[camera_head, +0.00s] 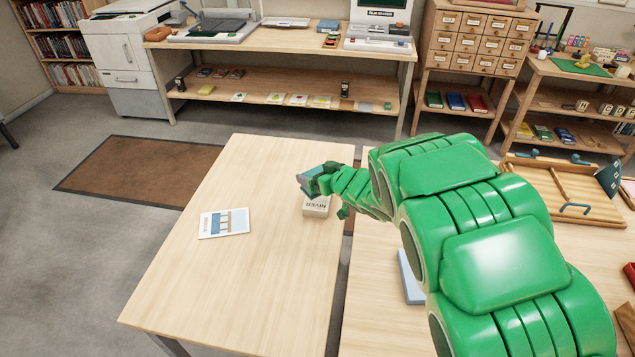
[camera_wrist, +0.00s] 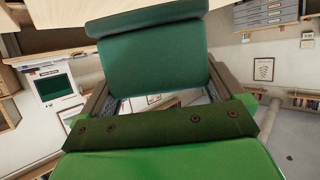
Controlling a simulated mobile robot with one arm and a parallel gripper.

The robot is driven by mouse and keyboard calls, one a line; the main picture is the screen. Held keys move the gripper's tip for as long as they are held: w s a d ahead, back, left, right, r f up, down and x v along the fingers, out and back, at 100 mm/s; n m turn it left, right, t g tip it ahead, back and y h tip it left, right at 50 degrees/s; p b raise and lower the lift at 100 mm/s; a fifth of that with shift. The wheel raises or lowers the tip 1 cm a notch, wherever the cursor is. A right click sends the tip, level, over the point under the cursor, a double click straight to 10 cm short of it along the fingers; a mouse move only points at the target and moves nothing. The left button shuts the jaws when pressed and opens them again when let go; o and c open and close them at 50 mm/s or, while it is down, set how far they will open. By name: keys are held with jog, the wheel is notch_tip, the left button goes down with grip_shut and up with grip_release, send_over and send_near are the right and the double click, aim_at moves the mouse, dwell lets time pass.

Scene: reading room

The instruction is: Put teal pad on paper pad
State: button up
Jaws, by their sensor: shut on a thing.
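My gripper (camera_wrist: 158,108) is shut on the teal pad (camera_wrist: 155,68), which fills the space between the fingers in the wrist view. In the head view the teal pad (camera_head: 311,181) shows small and dark at the end of my green arm, partly hidden by the gripper. A small white block with dark lettering (camera_head: 316,207) is just below the pad in the picture, near the light wooden table's right edge. Whether they touch, I cannot tell. A flat white sheet or pad with a blue picture (camera_head: 223,223) lies farther left. Which of these is the paper pad is unclear.
The light wooden table (camera_head: 210,280) is mostly bare around the white things. A second table (camera_head: 380,325) stands to the right across a narrow gap, with a light blue flat thing (camera_head: 409,278) and a wooden tray (camera_head: 560,190). Shelves (camera_head: 280,85) stand behind.

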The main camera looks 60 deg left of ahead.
jog(key=shift+w+a+f, duration=0.2)
jog(key=shift+a+f, duration=0.15)
jog(key=shift+f, duration=1.85)
jog(key=o, duration=0.7)
